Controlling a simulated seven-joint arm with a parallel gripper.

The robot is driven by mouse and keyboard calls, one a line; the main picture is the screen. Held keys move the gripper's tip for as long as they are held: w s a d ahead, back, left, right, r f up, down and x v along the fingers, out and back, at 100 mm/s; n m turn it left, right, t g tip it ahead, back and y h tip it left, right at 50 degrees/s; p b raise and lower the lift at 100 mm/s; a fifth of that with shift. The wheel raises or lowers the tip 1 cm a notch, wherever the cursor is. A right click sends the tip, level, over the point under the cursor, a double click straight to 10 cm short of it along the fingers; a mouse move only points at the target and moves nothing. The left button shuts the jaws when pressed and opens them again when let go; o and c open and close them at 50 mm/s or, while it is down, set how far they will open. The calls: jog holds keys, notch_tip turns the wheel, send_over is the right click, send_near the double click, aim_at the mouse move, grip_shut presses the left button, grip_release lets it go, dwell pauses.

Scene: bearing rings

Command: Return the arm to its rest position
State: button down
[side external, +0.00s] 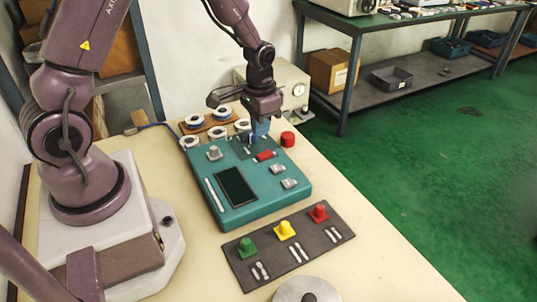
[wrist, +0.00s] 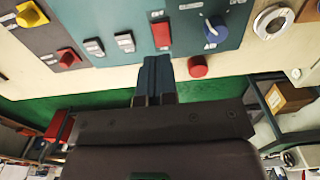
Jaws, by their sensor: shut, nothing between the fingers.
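My gripper (side external: 262,128) hangs pointing down over the far right part of the teal control box (side external: 222,215), shut and empty. In the wrist view its blue-grey fingers (wrist: 155,70) are together. They show beside a red block (wrist: 161,33) on the box and a red round cap (wrist: 198,67). A blue part (wrist: 212,33) on the box stands near the fingers; in the side view my gripper partly hides it. I cannot tell the exact height of the fingertips above the box.
White rings (side external: 192,121) sit on and near a brown tray behind the box. The red cap (side external: 288,138) stands right of the box. A dark plate (side external: 268,268) with green, yellow and red knobs lies in front. A beige machine (side external: 292,95) stands behind my gripper.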

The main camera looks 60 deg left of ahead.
jog(key=s+d+r+t, duration=0.2)
jog(key=s+d+r, duration=0.2)
jog(key=s+r, duration=0.4)
jog(key=s+d+r+t, duration=0.3)
jog(key=s+r, duration=0.4)
jog(key=r, duration=0.8)
jog(key=shift+s+d+r+t, duration=0.3)
jog(key=shift+s+d, duration=0.1)
jog(key=shift+d, duration=0.35)
